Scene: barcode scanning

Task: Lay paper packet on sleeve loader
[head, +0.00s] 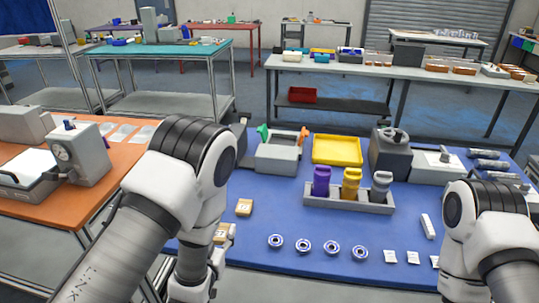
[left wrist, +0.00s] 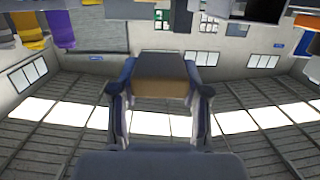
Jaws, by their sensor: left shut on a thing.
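My left gripper (head: 228,240) hangs over the near left part of the blue table. It is shut on a tan paper packet (head: 221,236), which also shows between the two fingers in the left wrist view (left wrist: 162,88). I cannot tell for certain which device is the sleeve loader; a grey block-like device (head: 277,159) with green and orange parts stands at the back left. My right arm shows at the right edge, its gripper out of frame.
A grey rack (head: 322,201) holds purple, yellow and grey bottles. Behind it are a yellow tray (head: 337,150) and a dark grey machine (head: 390,158). Several round parts (head: 303,246) and white cards (head: 390,257) lie along the near side. An orange table (head: 50,200) stands at left.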

